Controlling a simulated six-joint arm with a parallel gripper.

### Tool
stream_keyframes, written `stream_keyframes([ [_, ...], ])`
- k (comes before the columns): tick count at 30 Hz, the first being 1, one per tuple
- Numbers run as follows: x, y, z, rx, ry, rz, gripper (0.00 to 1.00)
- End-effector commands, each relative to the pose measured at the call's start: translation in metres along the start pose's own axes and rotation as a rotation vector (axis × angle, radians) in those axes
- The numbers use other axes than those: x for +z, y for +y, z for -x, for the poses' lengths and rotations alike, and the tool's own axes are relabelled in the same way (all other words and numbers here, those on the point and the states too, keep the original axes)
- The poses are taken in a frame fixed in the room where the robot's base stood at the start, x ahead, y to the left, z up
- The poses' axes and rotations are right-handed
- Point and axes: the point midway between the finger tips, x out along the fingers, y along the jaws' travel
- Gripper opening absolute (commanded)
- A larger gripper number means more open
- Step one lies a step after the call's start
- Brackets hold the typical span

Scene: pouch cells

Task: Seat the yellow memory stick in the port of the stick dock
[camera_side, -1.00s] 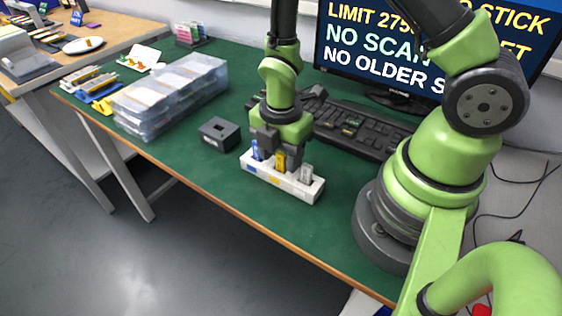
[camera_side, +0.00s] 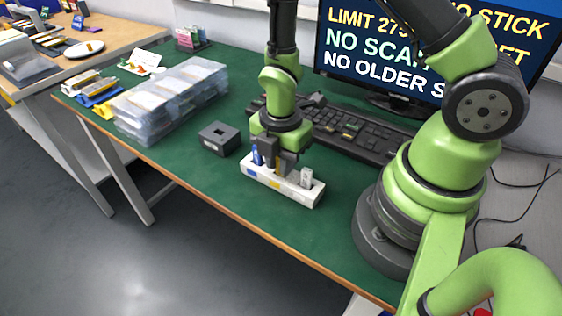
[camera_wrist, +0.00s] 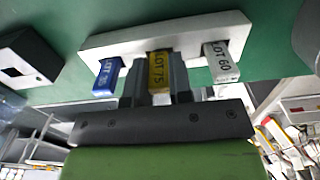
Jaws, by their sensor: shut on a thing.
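The yellow memory stick (camera_wrist: 159,72), marked LOT 75, is between the two fingers of my gripper (camera_wrist: 160,62) in the wrist view. My gripper is shut on it, over the middle of a white rack (camera_wrist: 118,41). In the side view my gripper (camera_side: 279,164) is down at the rack (camera_side: 261,176) and hides most of the yellow stick. I cannot tell whether the stick's lower end is still in its slot. The stick dock, apparently the dark box with a square opening (camera_side: 220,138), stands left of the rack; the wrist view also shows it (camera_wrist: 27,60).
A blue stick (camera_wrist: 107,76) and a pale grey stick marked LOT 60 (camera_wrist: 220,62) stand in the rack on either side of my gripper. A keyboard (camera_side: 352,132) lies behind. Clear plastic boxes (camera_side: 170,98) stand at the left. Green table is clear between rack and dock.

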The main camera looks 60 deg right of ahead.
Motion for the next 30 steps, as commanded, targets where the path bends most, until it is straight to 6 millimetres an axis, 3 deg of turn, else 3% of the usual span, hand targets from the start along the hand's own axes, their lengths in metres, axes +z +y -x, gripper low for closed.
stream_keyframes([
  [20,0.000,0.003,0.091,0.002,0.000,0.001,0.00],
  [25,0.001,0.029,0.096,0.001,-0.002,0.006,0.00],
  [30,0.004,0.076,0.097,-0.003,-0.005,0.010,0.00],
])
